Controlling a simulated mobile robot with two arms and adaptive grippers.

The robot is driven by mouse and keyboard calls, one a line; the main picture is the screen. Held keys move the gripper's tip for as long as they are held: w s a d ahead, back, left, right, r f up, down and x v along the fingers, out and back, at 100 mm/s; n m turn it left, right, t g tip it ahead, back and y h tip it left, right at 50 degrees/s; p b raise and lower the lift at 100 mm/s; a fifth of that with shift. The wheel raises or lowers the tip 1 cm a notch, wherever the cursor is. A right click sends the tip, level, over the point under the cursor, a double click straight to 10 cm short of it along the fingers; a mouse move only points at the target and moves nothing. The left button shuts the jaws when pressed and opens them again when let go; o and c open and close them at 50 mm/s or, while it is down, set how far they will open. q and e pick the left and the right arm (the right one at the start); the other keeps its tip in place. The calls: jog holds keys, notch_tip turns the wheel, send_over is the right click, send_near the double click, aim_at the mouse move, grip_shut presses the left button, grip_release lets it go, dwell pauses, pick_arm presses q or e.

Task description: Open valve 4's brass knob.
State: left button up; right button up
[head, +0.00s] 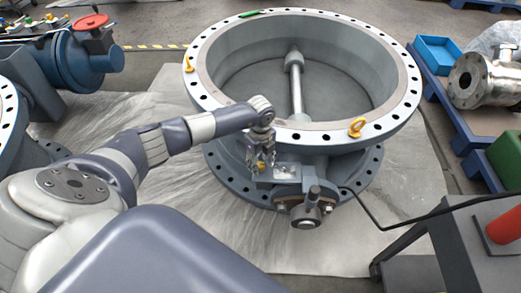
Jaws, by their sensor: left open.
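A large grey butterfly valve (395,100) with a wide bolted flange lies open side up in the middle of the head view. No number shows on it, so I cannot tell if it is valve 4. My left gripper (261,166) points down at the valve's front side, above a small bracket and actuator (306,212). It is open. A small brass-yellow part (256,168) shows right at its fingers. I cannot tell whether the fingers touch it or are around it. My right gripper is out of view.
A yellow eyebolt (356,127) stands on the flange right of my gripper. A black cable (410,219) runs from the actuator to a dark cart (470,255) at lower right. A blue valve with a red handwheel (91,21) is at upper left. Grey sheeting (410,190) covers the floor.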

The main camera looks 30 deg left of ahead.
aim_at(261, 164)
pick_arm(q)
jog(key=shift+r, duration=0.1)
notch_tip(261, 164, up, 12)
dwell(0.4)
dwell(0.4)
